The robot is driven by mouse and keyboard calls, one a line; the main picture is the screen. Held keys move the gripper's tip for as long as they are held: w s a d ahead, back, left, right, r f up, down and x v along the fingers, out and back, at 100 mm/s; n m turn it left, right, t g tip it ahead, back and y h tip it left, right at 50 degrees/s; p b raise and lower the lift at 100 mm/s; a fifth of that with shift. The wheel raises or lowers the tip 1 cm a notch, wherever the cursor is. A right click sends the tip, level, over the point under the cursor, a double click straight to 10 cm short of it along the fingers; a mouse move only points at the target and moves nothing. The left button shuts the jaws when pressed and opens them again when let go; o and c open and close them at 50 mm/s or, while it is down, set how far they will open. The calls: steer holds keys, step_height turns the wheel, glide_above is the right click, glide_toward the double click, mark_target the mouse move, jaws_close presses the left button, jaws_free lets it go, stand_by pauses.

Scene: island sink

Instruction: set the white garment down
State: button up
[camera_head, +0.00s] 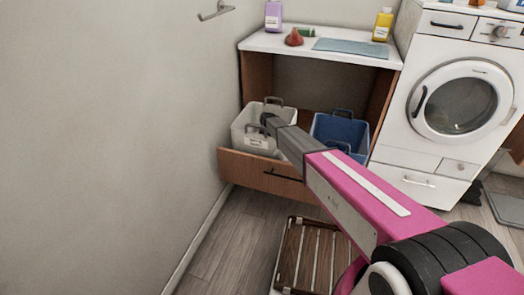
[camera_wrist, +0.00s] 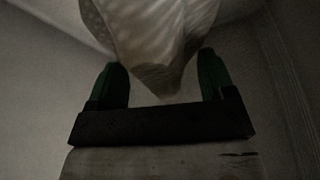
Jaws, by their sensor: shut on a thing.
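The white garment (camera_wrist: 150,35) shows at the top of the wrist view as a pale, folded cloth narrowing to a point between the two green fingers. My gripper (camera_wrist: 162,72) is shut on it. In the head view, my gripper (camera_head: 268,122) is at the white basket (camera_head: 247,132), over its right part. The garment cannot be made out clearly in the head view; the basket wall and my arm hide the space below the gripper.
A blue basket (camera_head: 340,133) stands right of the white one in the pulled-out wooden drawer (camera_head: 262,172). The countertop (camera_head: 290,43) above holds bottles and a folded blue cloth (camera_head: 351,47). A washing machine (camera_head: 455,100) is at right. A slatted wooden piece (camera_head: 305,255) lies on the floor.

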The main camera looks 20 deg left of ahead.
steer(key=shift+f, duration=0.25)
steer(key=o, duration=1)
steer(key=v, duration=1.3)
steer(key=shift+s+r, duration=0.15)
